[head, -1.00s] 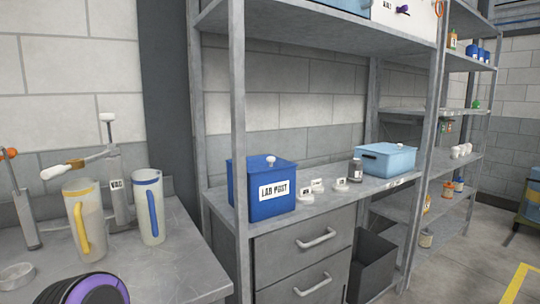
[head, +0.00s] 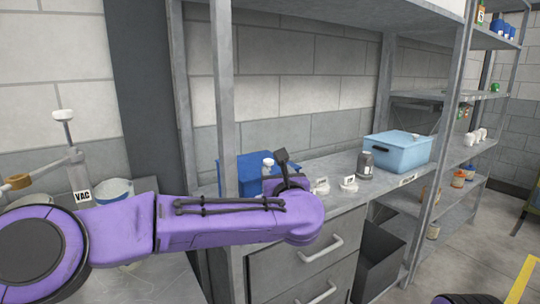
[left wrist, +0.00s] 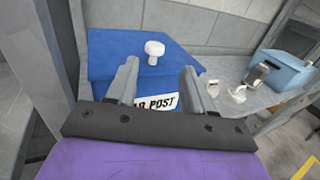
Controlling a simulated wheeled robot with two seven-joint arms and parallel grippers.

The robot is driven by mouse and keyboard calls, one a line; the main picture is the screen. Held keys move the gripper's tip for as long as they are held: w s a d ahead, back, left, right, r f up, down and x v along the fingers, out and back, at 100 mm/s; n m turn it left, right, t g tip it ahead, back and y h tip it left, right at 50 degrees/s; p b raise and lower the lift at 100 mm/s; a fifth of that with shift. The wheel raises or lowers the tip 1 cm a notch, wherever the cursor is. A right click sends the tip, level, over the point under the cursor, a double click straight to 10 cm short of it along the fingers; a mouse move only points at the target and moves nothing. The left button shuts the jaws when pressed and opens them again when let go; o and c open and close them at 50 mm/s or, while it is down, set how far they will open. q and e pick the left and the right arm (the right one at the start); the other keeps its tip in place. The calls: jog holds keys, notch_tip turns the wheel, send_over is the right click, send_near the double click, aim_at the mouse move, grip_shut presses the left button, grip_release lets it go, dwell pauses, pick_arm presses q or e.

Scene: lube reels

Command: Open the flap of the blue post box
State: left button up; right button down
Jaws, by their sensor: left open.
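The blue post box (head: 236,170) stands on the shelf top behind a metal upright. In the head view my left arm hides most of its front. In the left wrist view the blue box (left wrist: 110,60) fills the middle, with a white label reading "POST" in part and a white knob (left wrist: 154,50) on its top flap. The flap looks closed. The knob also shows in the head view (head: 268,163). My left gripper (left wrist: 158,78) is open, its two fingers before the box with the knob seen beyond and between them. Whether they touch the box, I cannot tell.
A metal upright (head: 224,95) stands left of the box. Small white labelled items (head: 348,184), a dark grey bottle (head: 365,165) and a light blue bin (head: 398,152) stand to its right. Drawers (head: 300,255) lie below. A shelf hangs above.

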aim_at(269, 162)
pick_arm(q)
jog(key=p+x, duration=0.1)
jog(key=x, duration=0.1)
jog(key=p+x, duration=0.1)
jog(key=x, duration=0.2)
jog(key=a+p+x, duration=0.1)
jog(key=x, duration=0.2)
jog(key=shift+s+r, duration=0.1)
jog(key=shift+w, duration=0.4)
jog(key=shift+r, duration=0.1)
pick_arm(e)
jog(key=r, duration=0.3)
jog(key=shift+s+r, duration=0.3)
jog(key=shift+s, duration=0.1)
pick_arm(q)
jog(key=shift+c, duration=0.3)
jog(key=shift+w, duration=0.1)
grip_shut()
pick_arm(e)
jog(key=shift+w, duration=0.1)
